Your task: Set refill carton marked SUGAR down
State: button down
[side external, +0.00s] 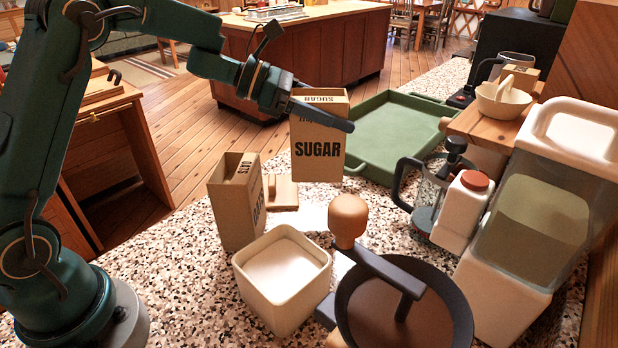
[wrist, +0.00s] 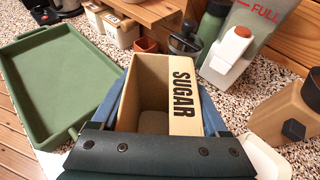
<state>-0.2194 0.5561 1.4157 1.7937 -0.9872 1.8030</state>
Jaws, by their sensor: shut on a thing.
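The tan SUGAR carton (side external: 318,150) is upright in the middle of the side view, with black lettering on its front and upper edge. My gripper (side external: 334,112) is shut on its upper part, one dark finger across the near face. The carton appears to hang above the speckled counter (side external: 170,285), though the gap under it is hard to judge. In the wrist view the carton (wrist: 184,100) sits between the blue fingers (wrist: 165,100), and I look down into its open top. Its base is hidden there.
An OATS carton (side external: 236,200) and a cream square bin (side external: 281,290) stand nearer. A green tray (side external: 392,128) lies behind. A glass pot (side external: 428,195) and a clear dispenser (side external: 540,230) crowd the right.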

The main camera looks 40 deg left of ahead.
aim_at(306, 144)
jog(key=shift+f, duration=4.05)
grip_release()
jog(key=shift+v, duration=2.6)
